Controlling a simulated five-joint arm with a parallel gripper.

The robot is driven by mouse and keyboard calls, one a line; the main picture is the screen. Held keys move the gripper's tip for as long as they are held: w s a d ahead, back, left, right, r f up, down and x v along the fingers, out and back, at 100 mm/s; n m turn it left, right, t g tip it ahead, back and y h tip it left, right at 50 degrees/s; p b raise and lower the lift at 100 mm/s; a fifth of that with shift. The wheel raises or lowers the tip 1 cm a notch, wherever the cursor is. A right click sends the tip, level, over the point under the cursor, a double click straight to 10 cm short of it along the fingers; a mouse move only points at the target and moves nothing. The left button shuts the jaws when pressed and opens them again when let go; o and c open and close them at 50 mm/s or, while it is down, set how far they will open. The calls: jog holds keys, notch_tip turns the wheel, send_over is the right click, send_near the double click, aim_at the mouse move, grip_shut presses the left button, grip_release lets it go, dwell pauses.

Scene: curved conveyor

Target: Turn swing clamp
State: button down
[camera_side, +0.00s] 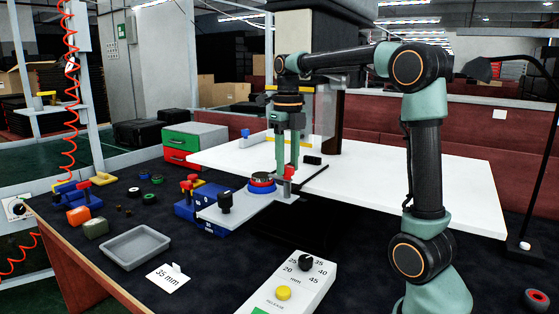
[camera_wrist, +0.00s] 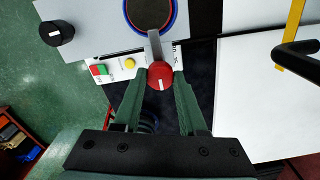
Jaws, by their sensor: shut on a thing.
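The swing clamp has a red knob with a white mark (camera_wrist: 161,76) and a grey arm (camera_wrist: 154,45) that reaches over the edge of a round dark part (camera_wrist: 150,12). The knob also shows in the side view (camera_side: 289,172), at the right of the pale fixture plate (camera_side: 252,210). The round part sits on that plate inside red and blue rings (camera_side: 262,187). My gripper (camera_side: 287,160) points down at the clamp. Its green fingers stand on both sides of the knob in the wrist view (camera_wrist: 160,80) and are shut on it.
A white control box with a dial and yellow button (camera_side: 283,293) is in front. A grey tray (camera_side: 135,248) and several small parts lie left. The white table (camera_side: 430,185) behind is mostly clear.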

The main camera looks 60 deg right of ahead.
aim_at(287, 167)
jog(key=shift+c, duration=2.3)
grip_release()
notch_tip(287, 167, up, 12)
